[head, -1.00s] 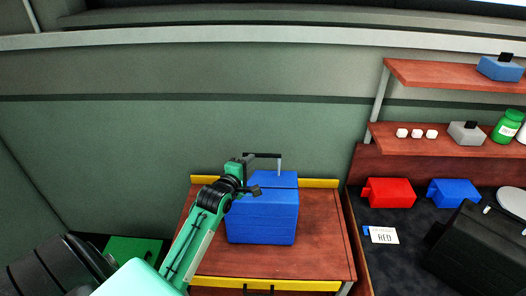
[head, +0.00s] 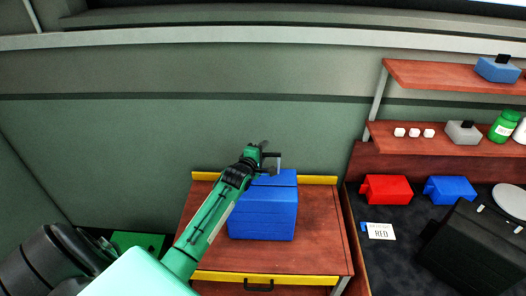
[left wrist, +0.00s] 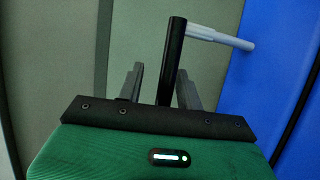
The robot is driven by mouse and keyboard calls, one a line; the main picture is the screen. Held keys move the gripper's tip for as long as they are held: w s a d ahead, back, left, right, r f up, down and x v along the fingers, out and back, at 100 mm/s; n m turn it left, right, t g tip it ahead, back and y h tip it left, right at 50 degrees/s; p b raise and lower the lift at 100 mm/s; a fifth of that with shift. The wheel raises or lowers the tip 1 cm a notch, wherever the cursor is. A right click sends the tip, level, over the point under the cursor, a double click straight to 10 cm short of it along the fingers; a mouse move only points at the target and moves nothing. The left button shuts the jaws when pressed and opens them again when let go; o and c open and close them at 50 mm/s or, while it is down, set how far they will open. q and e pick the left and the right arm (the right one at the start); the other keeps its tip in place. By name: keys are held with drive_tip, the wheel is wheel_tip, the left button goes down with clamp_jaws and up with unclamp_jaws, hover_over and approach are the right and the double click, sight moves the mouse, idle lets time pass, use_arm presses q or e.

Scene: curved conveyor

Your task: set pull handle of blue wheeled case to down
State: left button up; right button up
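The blue wheeled case (head: 262,215) stands upright on a small wooden cart. Its pull handle rises above the case top, with a grey rod (head: 279,163) and a dark grip bar, partly hidden by my left gripper. My left gripper (head: 266,150) is at the handle, above the case's back left. In the left wrist view the black grip bar (left wrist: 173,60) lies between the open fingers (left wrist: 160,85), nearer the right finger, with a gap to the left one. The grey rod (left wrist: 222,38) runs from the bar to the blue case (left wrist: 275,75). My right gripper is not in view.
The cart (head: 320,235) has yellow edges and a black front handle. At right a dark table holds a red box (head: 387,189), a blue box (head: 450,190), a label card (head: 380,231) and a black box (head: 475,245). Shelves (head: 385,137) hang above it. A wall is behind.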

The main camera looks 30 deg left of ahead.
use_arm(q)
clamp_jaws()
drive_tip(key=shift+f+b, duration=0.85)
drive_tip(key=shift+f, duration=0.8)
unclamp_jaws()
drive_tip(key=shift+r, duration=0.1)
